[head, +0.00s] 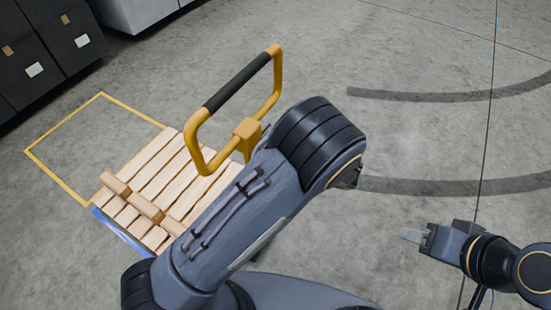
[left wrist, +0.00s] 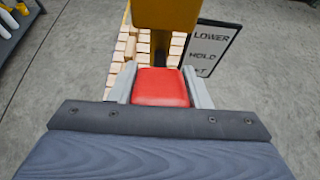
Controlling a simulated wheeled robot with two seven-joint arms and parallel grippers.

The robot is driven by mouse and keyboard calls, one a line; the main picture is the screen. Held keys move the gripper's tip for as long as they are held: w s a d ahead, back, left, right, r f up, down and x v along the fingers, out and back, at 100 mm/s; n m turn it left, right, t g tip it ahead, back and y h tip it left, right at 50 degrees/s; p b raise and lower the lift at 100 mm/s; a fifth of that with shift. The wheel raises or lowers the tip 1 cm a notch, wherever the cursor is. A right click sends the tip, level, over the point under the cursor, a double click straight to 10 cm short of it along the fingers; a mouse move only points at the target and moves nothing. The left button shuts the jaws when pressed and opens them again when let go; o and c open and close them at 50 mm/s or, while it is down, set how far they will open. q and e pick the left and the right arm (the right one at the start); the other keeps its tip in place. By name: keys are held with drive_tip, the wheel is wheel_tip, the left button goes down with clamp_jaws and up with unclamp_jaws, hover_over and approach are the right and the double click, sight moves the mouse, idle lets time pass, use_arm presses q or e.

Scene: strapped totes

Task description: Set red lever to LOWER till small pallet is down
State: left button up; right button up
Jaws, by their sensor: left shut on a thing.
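The red lever (left wrist: 160,88) shows in the left wrist view between the two grey fingers of my left gripper (left wrist: 159,86), which is shut on it. A framed label (left wrist: 210,52) beside it reads LOWER and HOLD, with a third word partly hidden. The small pallet (head: 172,188) is light wood slats, at left in the head view beside a yellow floor outline. I cannot tell whether it touches the floor. My own arm covers the lever and left gripper in the head view. My right gripper (head: 418,238) is at lower right, away from everything; its jaw gap is unclear.
A yellow handle (head: 191,137) with a black grip rises beside the pallet. The yellow outline (head: 62,122) marks bare floor at left. Dark totes (head: 60,42) with labels stand at upper left, with a pale container (head: 140,8) behind. The floor at right is clear.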

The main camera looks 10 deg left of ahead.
use_arm(q)
drive_tip(key=o, duration=1.4)
drive_tip(key=shift+d, duration=0.15)
drive_tip(key=b+v, duration=0.1)
drive_tip(key=v, duration=0.6)
drive_tip(key=shift+d+r+b, duration=0.15)
drive_tip(key=shift+d+b, duration=0.1)
drive_tip(key=shift+b, duration=0.15)
drive_tip(key=shift+s, duration=0.1)
